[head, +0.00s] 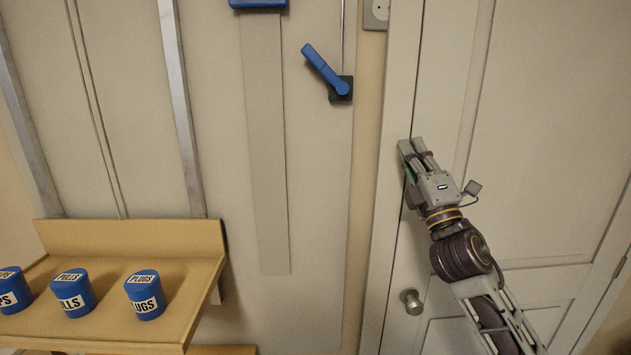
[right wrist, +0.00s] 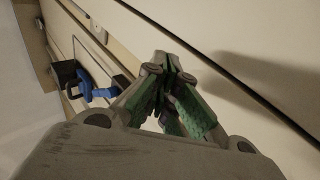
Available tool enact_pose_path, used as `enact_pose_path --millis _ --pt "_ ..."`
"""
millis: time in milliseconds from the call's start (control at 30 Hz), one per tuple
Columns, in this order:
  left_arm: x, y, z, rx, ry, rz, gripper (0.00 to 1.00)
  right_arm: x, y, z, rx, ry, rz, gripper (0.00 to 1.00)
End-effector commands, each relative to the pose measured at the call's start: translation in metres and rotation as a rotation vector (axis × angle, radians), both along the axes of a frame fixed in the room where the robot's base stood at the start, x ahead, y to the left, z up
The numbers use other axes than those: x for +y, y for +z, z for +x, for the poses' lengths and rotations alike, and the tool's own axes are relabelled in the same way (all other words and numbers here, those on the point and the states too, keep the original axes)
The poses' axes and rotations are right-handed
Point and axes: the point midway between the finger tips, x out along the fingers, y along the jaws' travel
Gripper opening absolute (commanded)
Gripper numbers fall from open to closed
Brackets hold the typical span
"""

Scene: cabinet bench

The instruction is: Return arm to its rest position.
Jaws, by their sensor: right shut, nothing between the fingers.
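My right gripper (head: 409,148) is raised in front of the white door (head: 545,130) at the right of the head view, near the door's left edge. Its fingers point up and to the left. In the right wrist view the fingers (right wrist: 172,68) meet at their tips, with nothing between them. My right arm comes up from the lower right corner of the head view. My left gripper does not show.
A blue lever handle (head: 325,69) on a black base sits on the cabinet panel left of my gripper. A round door knob (head: 411,301) is below my gripper. A wooden shelf (head: 130,240) at lower left holds blue labelled cups (head: 145,294).

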Motion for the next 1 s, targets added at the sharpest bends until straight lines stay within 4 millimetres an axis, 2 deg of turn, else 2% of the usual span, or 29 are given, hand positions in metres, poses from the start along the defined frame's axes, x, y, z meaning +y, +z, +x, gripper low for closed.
enact_pose_path --millis 33,300,567,767,1000 --pt "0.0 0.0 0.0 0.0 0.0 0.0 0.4 -0.004 -0.016 0.003 0.048 0.006 0.048 0.0" --pt "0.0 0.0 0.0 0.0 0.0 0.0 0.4 -0.025 -0.099 0.013 0.297 0.008 0.296 0.0" --pt "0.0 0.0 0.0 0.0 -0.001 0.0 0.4 -0.041 -0.187 0.008 0.538 -0.016 0.531 0.0" --pt "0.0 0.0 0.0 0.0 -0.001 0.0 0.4 -0.048 -0.258 -0.008 0.723 -0.054 0.709 0.0" --pt "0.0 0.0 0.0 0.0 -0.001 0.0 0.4 -0.052 -0.34 -0.042 0.941 -0.122 0.913 0.0"
